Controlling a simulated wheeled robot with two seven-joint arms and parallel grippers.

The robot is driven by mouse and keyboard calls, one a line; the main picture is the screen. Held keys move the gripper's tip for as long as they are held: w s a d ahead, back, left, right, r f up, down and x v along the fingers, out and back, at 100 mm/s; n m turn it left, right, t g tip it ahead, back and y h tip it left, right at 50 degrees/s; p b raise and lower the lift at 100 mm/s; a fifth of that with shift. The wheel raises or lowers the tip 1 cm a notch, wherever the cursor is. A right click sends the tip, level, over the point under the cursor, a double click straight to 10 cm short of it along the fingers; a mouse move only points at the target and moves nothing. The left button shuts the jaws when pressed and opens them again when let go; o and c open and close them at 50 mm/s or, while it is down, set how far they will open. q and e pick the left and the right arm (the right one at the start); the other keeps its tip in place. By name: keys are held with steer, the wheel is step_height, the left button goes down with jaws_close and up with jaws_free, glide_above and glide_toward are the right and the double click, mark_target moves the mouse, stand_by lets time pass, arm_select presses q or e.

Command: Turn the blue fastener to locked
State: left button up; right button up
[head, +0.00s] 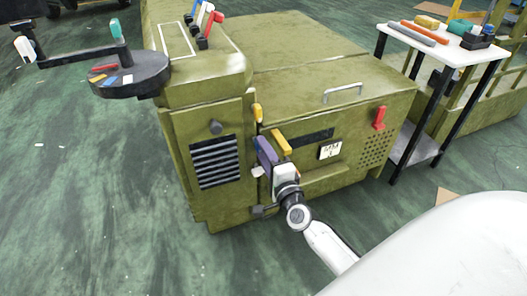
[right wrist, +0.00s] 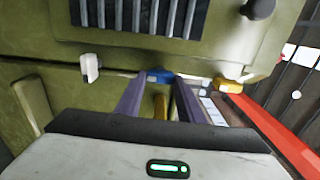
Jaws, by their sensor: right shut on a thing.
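The blue fastener (right wrist: 159,75) is a small handle on the olive chassis, seen in the right wrist view below the dark grille. My right gripper (right wrist: 162,80) has its two purple fingers closed on it. In the head view my right gripper (head: 265,152) reaches the chassis front, and its fingers hide the blue fastener there. How far the fastener is turned I cannot tell. A white fastener (right wrist: 91,67) and a yellow fastener (right wrist: 230,85) sit on either side along the same seam. My left gripper is not in view.
Another yellow handle (head: 281,143) is close beside my right gripper. A red handle (head: 379,117) and a metal grab bar (head: 342,92) are further right. A white-topped side table (head: 455,50) with tools stands at right. The green floor (head: 90,210) at left is mostly clear.

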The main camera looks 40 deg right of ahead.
steer(key=shift+f, duration=0.1)
steer(key=o, duration=0.8)
steer(key=shift+s, duration=0.1)
arm_select(q)
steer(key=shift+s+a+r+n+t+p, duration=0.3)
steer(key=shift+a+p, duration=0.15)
steer(key=shift+p, duration=0.35)
arm_select(e)
steer(key=v, duration=1)
steer(key=shift+s, duration=0.1)
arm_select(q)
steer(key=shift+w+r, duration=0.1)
